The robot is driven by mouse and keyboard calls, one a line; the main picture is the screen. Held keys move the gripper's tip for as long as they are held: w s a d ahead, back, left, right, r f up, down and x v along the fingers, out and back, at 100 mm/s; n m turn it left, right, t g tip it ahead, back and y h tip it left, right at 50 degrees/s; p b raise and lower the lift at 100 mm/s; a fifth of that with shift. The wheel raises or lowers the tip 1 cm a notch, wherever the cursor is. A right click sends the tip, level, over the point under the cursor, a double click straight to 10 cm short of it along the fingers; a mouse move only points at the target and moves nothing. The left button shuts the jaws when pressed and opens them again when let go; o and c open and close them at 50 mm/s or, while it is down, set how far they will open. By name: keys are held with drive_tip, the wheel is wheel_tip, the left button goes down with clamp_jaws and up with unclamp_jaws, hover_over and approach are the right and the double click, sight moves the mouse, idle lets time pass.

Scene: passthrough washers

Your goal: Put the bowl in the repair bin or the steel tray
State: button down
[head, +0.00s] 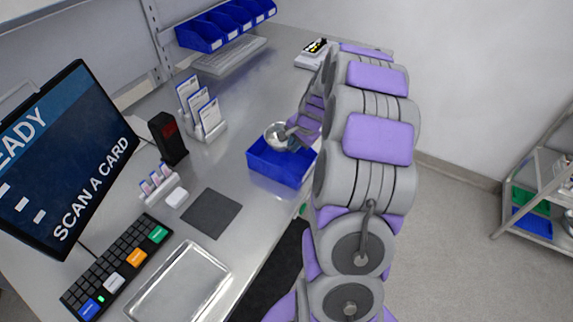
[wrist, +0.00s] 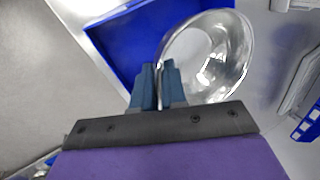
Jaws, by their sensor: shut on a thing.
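The bowl (head: 276,134) is a shiny metal bowl, held over the blue bin on the steel bench. In the wrist view the bowl (wrist: 205,55) fills the upper middle, and my gripper (wrist: 165,72) is shut on its rim. The blue bin (head: 275,167) stands open near the bench's right edge; part of it also shows behind the bowl in the wrist view (wrist: 125,40). In the head view my gripper (head: 292,133) is partly hidden by my arm. The steel tray (head: 180,285) lies empty at the near end of the bench.
A dark square mat (head: 211,213) lies between bin and tray. A keyboard (head: 117,267), monitor (head: 65,155), black reader (head: 168,138) and card holders (head: 202,108) stand to the left. Blue bins (head: 225,24) hang at the back. A wire cart (head: 540,190) stands far right.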

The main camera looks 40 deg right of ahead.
drive_tip(key=f+b, duration=0.1)
drive_tip(key=f, duration=0.5)
drive_tip(key=shift+d+f, duration=0.1)
drive_tip(key=shift+d, duration=0.1)
wheel_tip(320, 180, down, 4)
drive_tip(key=shift+a+r+b, duration=0.1)
drive_tip(key=shift+r+b, duration=0.15)
drive_tip(key=shift+b, duration=0.25)
drive_tip(key=shift+r, duration=0.1)
drive_tip(key=c, duration=1.2)
unclamp_jaws()
